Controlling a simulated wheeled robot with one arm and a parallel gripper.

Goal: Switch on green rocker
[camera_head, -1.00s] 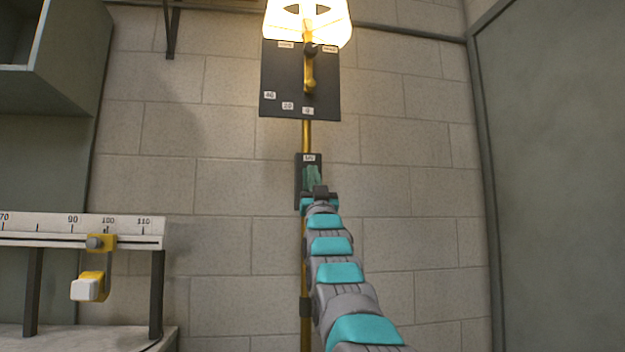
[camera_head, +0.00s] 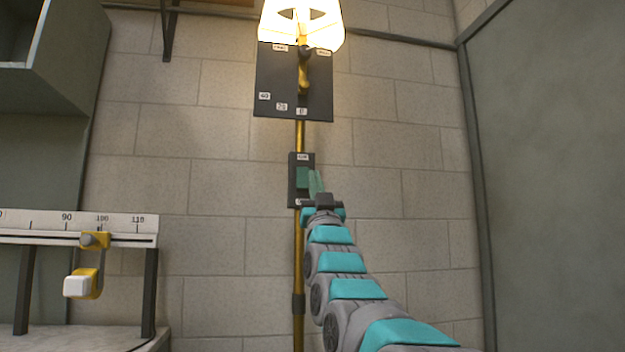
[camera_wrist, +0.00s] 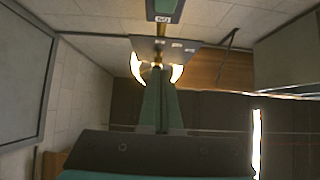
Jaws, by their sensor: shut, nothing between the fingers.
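The green rocker (camera_head: 303,178) sits in a dark switch plate (camera_head: 294,200) on the brass pole, with small white labels above and below it. The plate's labelled end also shows at the top of the wrist view (camera_wrist: 165,18). My gripper (camera_head: 316,174) is shut and empty, its green fingers pointing up just right of the rocker in the head view. I cannot tell whether the fingertips touch the plate. In the wrist view the shut fingers (camera_wrist: 158,90) point up the picture. The lamp shade (camera_head: 303,22) above is lit.
A dark panel (camera_head: 282,95) with a brass lever (camera_head: 304,75) and several labels is above the switch. A scale (camera_head: 120,225) with a yellow slider (camera_head: 92,262) stands at left. A grey-green cabinet (camera_head: 65,70) is upper left. The block wall right of the pole is bare.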

